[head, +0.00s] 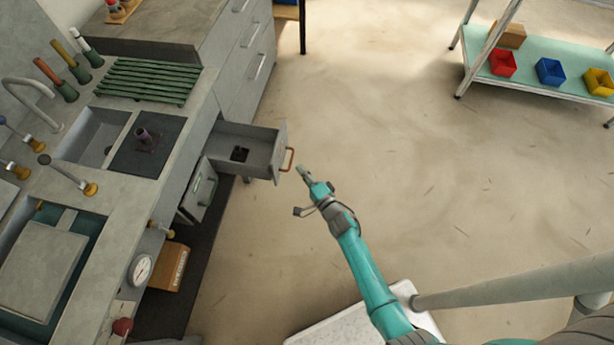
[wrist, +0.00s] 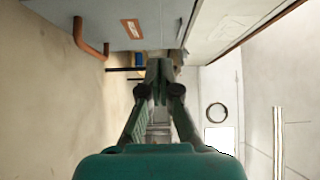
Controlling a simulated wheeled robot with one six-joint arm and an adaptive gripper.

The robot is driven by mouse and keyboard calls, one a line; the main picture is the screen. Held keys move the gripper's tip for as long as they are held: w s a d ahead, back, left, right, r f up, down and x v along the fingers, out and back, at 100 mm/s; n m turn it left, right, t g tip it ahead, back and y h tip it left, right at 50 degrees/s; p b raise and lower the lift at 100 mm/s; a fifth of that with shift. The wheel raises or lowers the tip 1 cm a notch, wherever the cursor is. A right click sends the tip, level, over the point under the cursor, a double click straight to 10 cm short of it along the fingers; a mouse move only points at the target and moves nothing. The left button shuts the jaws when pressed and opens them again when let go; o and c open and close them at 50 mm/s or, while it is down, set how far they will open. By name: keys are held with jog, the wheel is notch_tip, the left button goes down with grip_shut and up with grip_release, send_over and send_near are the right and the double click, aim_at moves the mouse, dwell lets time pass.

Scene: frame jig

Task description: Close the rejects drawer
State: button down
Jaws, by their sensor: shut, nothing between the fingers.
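The pulled-out drawer (head: 240,135) sticks out from the bench run in the head view, with a small dark object (head: 240,153) inside. Its grey front carries a copper-coloured handle (head: 290,159), which also shows at the upper left in the wrist view (wrist: 88,40). An orange-edged label (wrist: 131,29) is on the front; I cannot read it. My gripper (head: 302,171) is shut and empty, just outside the drawer front, near the handle in the head view. In the wrist view its fingertips (wrist: 160,72) point ahead beside the front; I cannot tell whether they touch it.
A cabinet door (head: 201,190) with a green handle hangs open below the drawer. A cardboard box (head: 170,266) stands under the bench. A shelf (head: 530,80) with red, blue and yellow bins is at the upper right. The floor (head: 390,130) between is clear.

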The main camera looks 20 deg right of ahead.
aim_at(277, 151)
jog(key=w+a, duration=0.1)
jog(key=w, duration=0.1)
jog(key=w+a, duration=0.1)
jog(key=w, duration=0.1)
jog(key=w+a, duration=0.1)
jog(key=w, duration=0.1)
jog(key=shift+w+a, duration=0.15)
jog(key=shift+w, duration=0.1)
jog(key=shift+w+a, duration=0.3)
jog(key=shift+a, duration=0.1)
jog(key=shift+a, duration=0.1)
